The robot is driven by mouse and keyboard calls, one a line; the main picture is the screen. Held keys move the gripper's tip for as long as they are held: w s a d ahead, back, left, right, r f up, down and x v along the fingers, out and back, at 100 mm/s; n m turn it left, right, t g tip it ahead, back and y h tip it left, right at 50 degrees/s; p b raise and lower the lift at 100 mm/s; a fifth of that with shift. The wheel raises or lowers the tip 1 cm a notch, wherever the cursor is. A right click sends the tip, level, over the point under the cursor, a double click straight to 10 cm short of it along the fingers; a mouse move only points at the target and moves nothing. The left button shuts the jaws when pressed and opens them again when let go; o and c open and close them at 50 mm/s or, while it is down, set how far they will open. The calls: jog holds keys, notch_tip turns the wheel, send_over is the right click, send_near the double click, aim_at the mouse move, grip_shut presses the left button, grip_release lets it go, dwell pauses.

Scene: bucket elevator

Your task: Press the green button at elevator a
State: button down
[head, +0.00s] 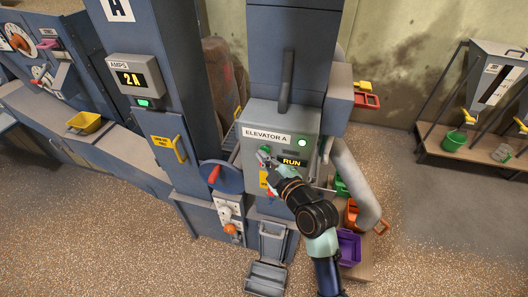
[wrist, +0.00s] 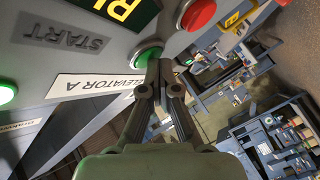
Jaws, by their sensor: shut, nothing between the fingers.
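The elevator A panel (head: 285,120) is a grey box with an "ELEVATOR A" label (head: 267,135), also seen upside down in the wrist view (wrist: 95,84). Its display (head: 292,162) reads RUN in yellow. A round green button (wrist: 146,54) shows in the wrist view, partly covered by my fingers. My gripper (head: 264,155) is shut and empty. Its fingertips (wrist: 160,64) are at the green button; I cannot tell whether they touch it. In the head view my gripper hides the button. A green lamp (head: 302,142) glows on the panel's right side.
A red button (wrist: 199,13) sits close to the green one. A blue wheel with a red handle (head: 215,175) and a switch plate (head: 230,213) are left of my gripper. A grey pipe (head: 357,180) and coloured bins (head: 348,247) are at the right.

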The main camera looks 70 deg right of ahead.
jog(key=shift+a, duration=0.1)
jog(key=shift+s+a, duration=0.1)
jog(key=shift+a, duration=0.65)
jog(key=a+p, duration=0.2)
jog(key=a, duration=0.3)
jog(key=shift+s, duration=0.15)
dwell(0.8)
